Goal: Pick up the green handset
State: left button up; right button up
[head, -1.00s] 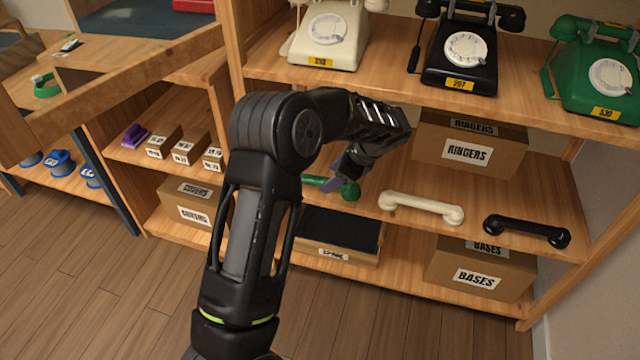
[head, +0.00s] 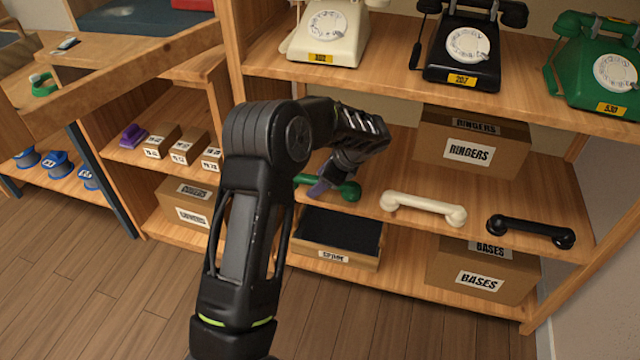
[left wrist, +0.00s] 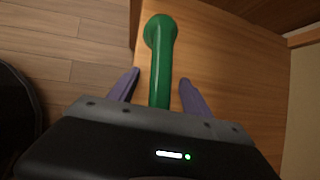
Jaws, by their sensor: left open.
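The green handset (head: 348,190) lies on the middle shelf, left of the white handset, partly hidden by my left gripper in the head view. In the left wrist view the green handset (left wrist: 160,65) runs up from between the fingers, its round end near the top. My left gripper (head: 319,188) is open over the handset. In the left wrist view its two purple fingers (left wrist: 155,88) stand one on each side of the handle, with gaps between. The handset's near end is hidden behind the gripper body. My right gripper is not in view.
A white handset (head: 423,208) and a black handset (head: 530,231) lie to the right on the same shelf (head: 395,180). Telephones, including a green one (head: 598,70), stand on the shelf above. A "RINGERS" box (head: 470,145) stands behind. A dark-topped box (head: 338,232) sits below.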

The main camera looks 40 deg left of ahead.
pick_arm(q)
grip_shut()
dwell(0.6)
